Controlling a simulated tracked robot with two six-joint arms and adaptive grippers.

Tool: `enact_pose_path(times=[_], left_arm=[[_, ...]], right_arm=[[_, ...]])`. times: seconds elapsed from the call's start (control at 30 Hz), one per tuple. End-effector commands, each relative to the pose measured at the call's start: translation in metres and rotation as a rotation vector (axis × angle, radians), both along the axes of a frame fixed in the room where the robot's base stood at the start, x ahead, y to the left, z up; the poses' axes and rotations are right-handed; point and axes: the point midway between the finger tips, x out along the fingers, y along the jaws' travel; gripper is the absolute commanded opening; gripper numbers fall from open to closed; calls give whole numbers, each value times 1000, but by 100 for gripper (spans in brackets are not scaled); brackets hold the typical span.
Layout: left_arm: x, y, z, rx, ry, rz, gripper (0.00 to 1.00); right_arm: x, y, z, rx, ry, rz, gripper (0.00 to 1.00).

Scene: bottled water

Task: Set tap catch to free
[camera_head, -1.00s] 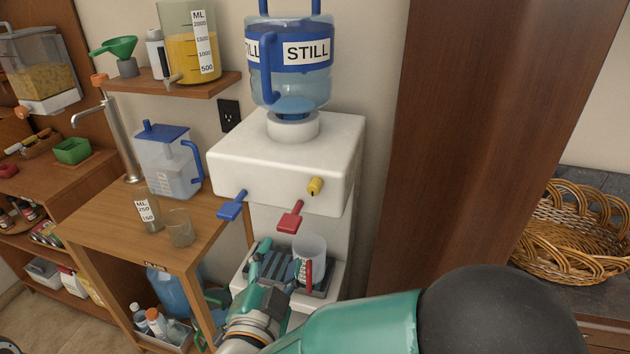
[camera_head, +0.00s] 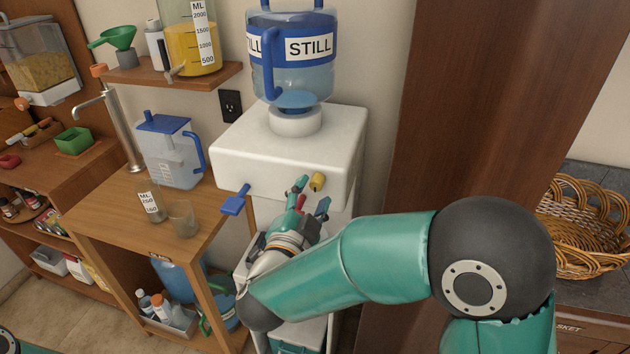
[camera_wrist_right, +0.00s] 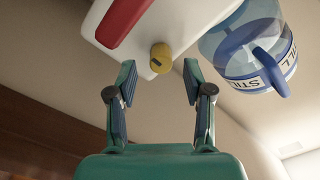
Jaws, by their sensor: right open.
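The white dispenser (camera_head: 285,150) carries a blue tap lever (camera_head: 235,200), a red tap lever (camera_head: 300,202) and a yellow catch (camera_head: 317,181) on its front. In the right wrist view, the yellow catch (camera_wrist_right: 161,57) shows a dark slot, and the red lever (camera_wrist_right: 122,20) lies up and left of it. My right gripper (camera_head: 311,197) is open just below the catch, partly covering the red lever. In the wrist view the gripper (camera_wrist_right: 159,66) has its fingers either side of the catch in the picture; I cannot tell whether they touch it. My left gripper is out of view.
A large STILL water bottle (camera_head: 292,55) stands on the dispenser. A wooden table (camera_head: 110,207) with a blue-lidded jug (camera_head: 172,160) and small glasses is at left. A brown panel (camera_head: 470,120) and wicker basket (camera_head: 585,235) are at right. My arm hides the drip tray area.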

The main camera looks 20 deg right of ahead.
Motion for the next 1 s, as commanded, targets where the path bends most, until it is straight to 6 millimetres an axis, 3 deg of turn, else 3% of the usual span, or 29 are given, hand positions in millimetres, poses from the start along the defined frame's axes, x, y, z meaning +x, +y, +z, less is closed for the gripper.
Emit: enact_pose_path(times=[0.2,0.57,0.87,1.0], left_arm=[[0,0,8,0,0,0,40],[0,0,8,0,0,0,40],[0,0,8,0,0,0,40],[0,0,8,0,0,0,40]], right_arm=[[21,-14,0,0,1,-1,51],[24,-17,0,-1,1,0,51],[24,-17,0,-1,1,0,3],[24,-17,-1,0,1,-1,0]])
